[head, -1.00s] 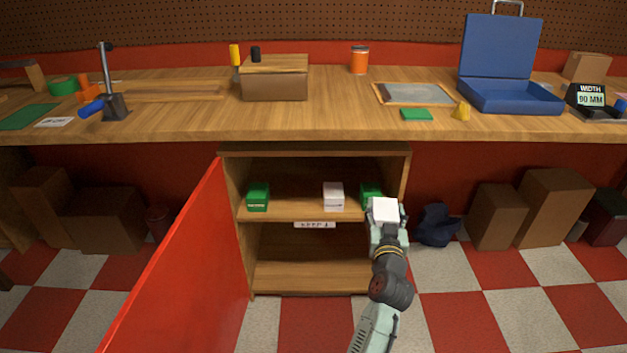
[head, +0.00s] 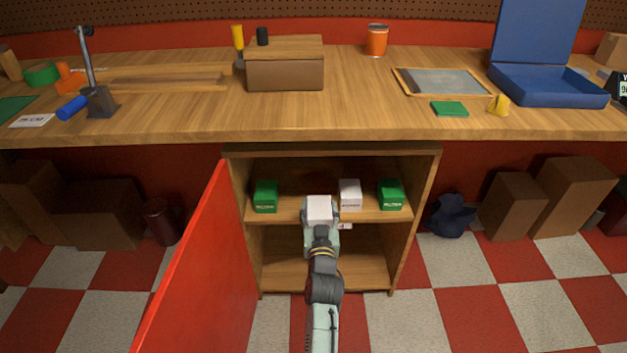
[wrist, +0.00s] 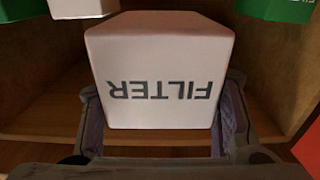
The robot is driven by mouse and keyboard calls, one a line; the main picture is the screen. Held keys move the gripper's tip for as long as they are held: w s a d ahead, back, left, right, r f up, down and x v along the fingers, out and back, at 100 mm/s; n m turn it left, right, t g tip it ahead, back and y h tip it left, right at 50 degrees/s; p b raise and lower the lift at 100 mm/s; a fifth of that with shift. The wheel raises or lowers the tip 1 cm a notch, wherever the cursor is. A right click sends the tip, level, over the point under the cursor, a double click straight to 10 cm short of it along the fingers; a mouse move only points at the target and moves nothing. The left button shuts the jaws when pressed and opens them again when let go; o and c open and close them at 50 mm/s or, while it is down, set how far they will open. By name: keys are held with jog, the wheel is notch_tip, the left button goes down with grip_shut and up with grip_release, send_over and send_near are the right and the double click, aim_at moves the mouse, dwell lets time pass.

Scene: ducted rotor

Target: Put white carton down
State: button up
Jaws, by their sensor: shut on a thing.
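My gripper (head: 320,222) is shut on a white carton (head: 319,207), held in front of the open cabinet near the shelf edge. In the wrist view the carton (wrist: 160,72) sits between the two fingers, with the word FILTER upside down on its near face. A second white carton (head: 350,194) stands on the upper shelf (head: 308,214), just right of the held one. A green carton (head: 265,196) stands at the left of that shelf and another green carton (head: 390,194) at the right.
The red cabinet door (head: 200,270) is swung open on the left. The lower shelf (head: 285,275) looks bare where it shows. The workbench (head: 370,119) overhangs the cabinet. Brown boxes (head: 514,207) stand on the floor to the right.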

jog(key=w+a, duration=0.1)
jog(key=w, duration=0.3)
jog(key=w+a+b, duration=0.1)
jog(key=w, duration=0.3)
jog(key=w+a+f+b, duration=0.1)
jog(key=w, duration=0.3)
jog(key=shift+w+f, duration=0.1)
jog(key=shift+w, duration=0.15)
jog(key=shift+f+b, duration=1.15)
jog(key=shift+f, duration=0.55)
jog(key=shift+f, duration=0.25)
jog(key=o, duration=1.3)
